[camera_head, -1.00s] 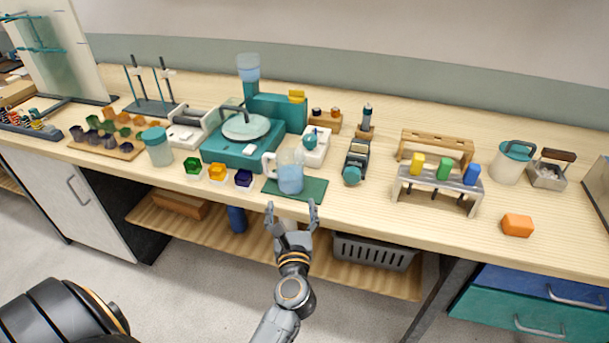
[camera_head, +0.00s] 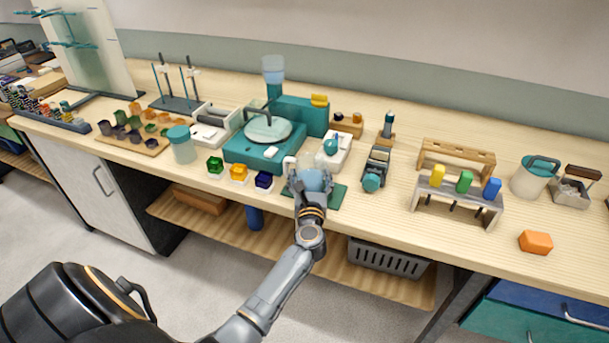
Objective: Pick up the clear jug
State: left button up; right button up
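The clear jug (camera_head: 313,180) holds light blue liquid and stands on a dark green mat (camera_head: 334,199) near the bench's front edge. Its handle is on its left side and partly hidden. My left gripper (camera_head: 311,184) is at the front of the jug, with its fingers on either side of the jug's body. The hand hides the jug's lower part. I cannot tell whether the fingers touch the jug or have closed on it. My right gripper is not in view.
Green (camera_head: 215,165), yellow (camera_head: 238,173) and dark blue (camera_head: 263,180) cups stand left of the mat. A teal machine (camera_head: 243,154) is behind them. A small dark device (camera_head: 375,170) stands to the right. Bench space farther right, before the rack (camera_head: 457,200), is clear.

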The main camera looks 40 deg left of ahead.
aim_at(310, 159)
pick_arm(q)
jog(key=c, duration=1.1)
jog(key=shift+c, duration=0.2)
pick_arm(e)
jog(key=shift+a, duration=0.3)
pick_arm(q)
jog(key=shift+r, duration=0.1)
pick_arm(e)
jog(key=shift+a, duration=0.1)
pick_arm(q)
jog(key=shift+r, duration=0.5)
notch_tip(310, 159, up, 2)
jog(key=shift+r+p, duration=0.25)
jog(key=shift+p, duration=0.25)
jog(key=s+d+r+p, duration=0.2)
jog(key=s+d+r, duration=0.1)
jog(key=s+r, duration=0.6)
jog(key=s, duration=0.4)
jog(key=shift+s+r, duration=0.2)
jog(key=shift+s, duration=0.1)
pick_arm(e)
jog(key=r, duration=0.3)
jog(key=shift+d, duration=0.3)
